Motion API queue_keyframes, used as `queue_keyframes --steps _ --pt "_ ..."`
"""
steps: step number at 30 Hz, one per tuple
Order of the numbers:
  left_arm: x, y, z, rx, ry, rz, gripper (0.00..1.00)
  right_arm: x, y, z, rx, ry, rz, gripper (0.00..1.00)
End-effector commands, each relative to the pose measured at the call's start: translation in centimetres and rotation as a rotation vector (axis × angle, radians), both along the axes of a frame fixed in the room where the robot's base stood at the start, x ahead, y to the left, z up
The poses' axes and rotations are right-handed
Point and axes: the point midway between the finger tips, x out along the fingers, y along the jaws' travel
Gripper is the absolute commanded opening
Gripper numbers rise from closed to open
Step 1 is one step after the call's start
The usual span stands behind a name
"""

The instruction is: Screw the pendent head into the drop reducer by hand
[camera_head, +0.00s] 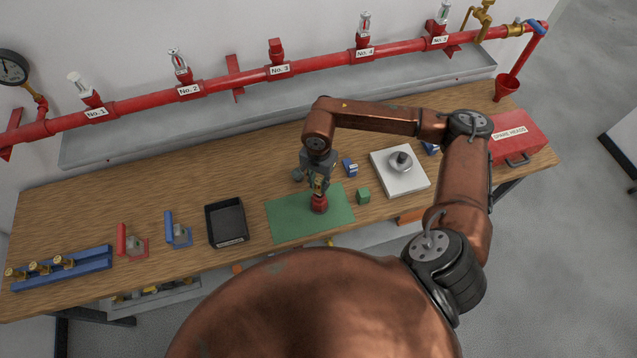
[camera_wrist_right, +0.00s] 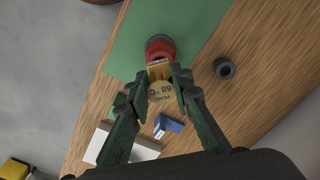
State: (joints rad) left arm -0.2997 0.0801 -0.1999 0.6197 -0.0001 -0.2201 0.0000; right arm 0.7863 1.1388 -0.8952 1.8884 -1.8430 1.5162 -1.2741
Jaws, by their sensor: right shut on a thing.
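The red drop reducer (camera_head: 319,204) stands on the green mat (camera_head: 287,219) near the middle of the bench. It also shows in the right wrist view (camera_wrist_right: 160,45). My right gripper (camera_head: 318,184) points down just above it. My left gripper is not in view.
A green block (camera_head: 363,195) stands beside the mat's right edge. A dark round fitting (camera_wrist_right: 224,69) lies on the wood near the mat. A black tray (camera_head: 226,222) stands to the left, a white plate (camera_head: 417,181) to the right. The red pipe (camera_head: 220,83) runs along the wall.

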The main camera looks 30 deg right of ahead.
Motion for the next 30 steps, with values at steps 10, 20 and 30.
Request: queue_keyframes --steps 10,20,30 --pt "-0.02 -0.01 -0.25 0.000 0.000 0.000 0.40 0.02 -0.01 -0.05 0.001 -0.001 0.000 0.00" --pt "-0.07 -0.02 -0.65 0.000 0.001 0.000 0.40 0.00 -0.02 0.01 0.001 -0.001 0.000 0.00" --pt "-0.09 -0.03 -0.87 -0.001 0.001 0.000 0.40 0.01 -0.03 -0.25 0.000 0.000 0.000 0.00"
